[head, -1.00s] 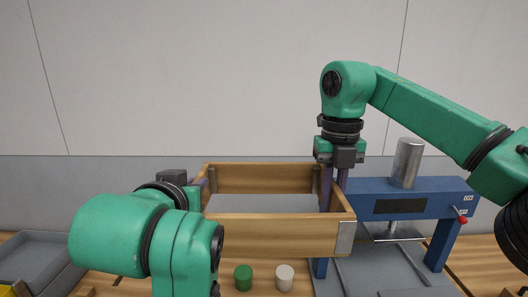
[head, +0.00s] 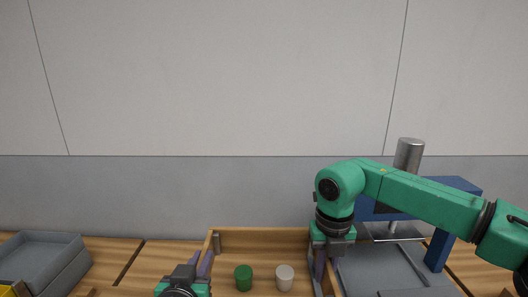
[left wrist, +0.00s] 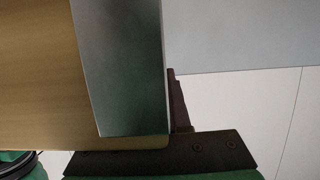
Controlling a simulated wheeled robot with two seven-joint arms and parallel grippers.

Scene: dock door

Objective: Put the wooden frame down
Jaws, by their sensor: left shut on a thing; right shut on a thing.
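The wooden frame (head: 262,239) is low at the bottom centre of the head view. Its near side is cut off by the picture edge. My left gripper (head: 202,266) is shut on its left wall, and my right gripper (head: 319,268) is shut on its right wall. A green cylinder (head: 243,278) and a white cylinder (head: 285,278) show inside the frame's outline. I cannot tell whether the frame touches the table. In the left wrist view, wood and a grey metal plate (left wrist: 120,65) fill the left, beside a dark finger (left wrist: 180,105).
A blue press (head: 440,245) with a metal cylinder on top (head: 408,156) stands at the right, partly behind my right arm. A grey tray (head: 42,262) sits at the far left. Bare wooden table (head: 155,262) lies between tray and frame.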

